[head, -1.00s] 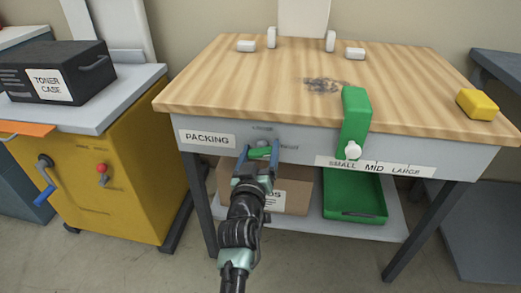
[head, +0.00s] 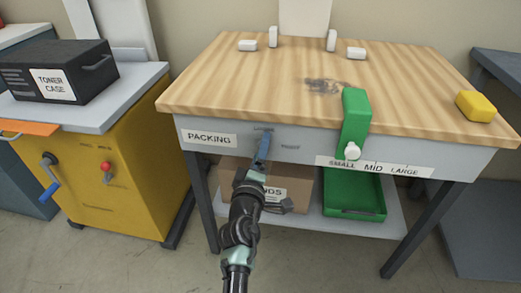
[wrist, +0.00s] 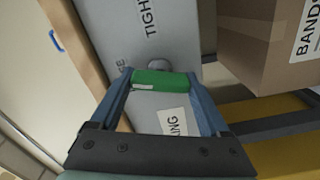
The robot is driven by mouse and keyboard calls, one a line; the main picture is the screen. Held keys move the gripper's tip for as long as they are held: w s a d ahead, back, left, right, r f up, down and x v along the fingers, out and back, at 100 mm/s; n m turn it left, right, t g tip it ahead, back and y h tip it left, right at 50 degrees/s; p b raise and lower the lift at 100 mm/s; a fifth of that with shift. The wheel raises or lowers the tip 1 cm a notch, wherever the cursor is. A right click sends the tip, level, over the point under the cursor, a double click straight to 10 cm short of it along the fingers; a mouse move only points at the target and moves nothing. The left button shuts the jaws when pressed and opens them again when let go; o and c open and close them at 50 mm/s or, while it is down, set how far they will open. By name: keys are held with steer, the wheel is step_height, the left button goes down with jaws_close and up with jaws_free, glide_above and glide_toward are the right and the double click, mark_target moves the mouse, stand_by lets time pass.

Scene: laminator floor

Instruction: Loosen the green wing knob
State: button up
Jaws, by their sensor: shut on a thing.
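The green wing knob (wrist: 165,80) sits on the grey front apron (wrist: 168,35) of the packing table. My gripper (wrist: 160,84) is shut on the knob, with one blue finger at each end of the wing. In the wrist view a round grey boss (wrist: 156,65) shows behind the knob, with the printed words "TIGHT" and part of another, ending in "SE", near it. In the head view my gripper (head: 262,146) reaches the apron with its fingers edge-on, one above the other. They hide the knob there.
A green chute (head: 356,115) with a white knob (head: 352,152) hangs at the table's right front, above a green tray (head: 355,212). A cardboard box (head: 293,201) stands on the lower shelf, behind my arm. A yellow block (head: 475,106) lies on the tabletop (head: 230,75).

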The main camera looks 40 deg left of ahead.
steer(key=shift+f+n, duration=0.15)
steer(key=shift+n, duration=1.55)
steer(key=shift+n+p, duration=0.3)
steer(key=o, duration=1.2)
steer(key=p+v, duration=0.3)
steer(key=v, duration=1)
steer(key=shift+p, duration=0.4)
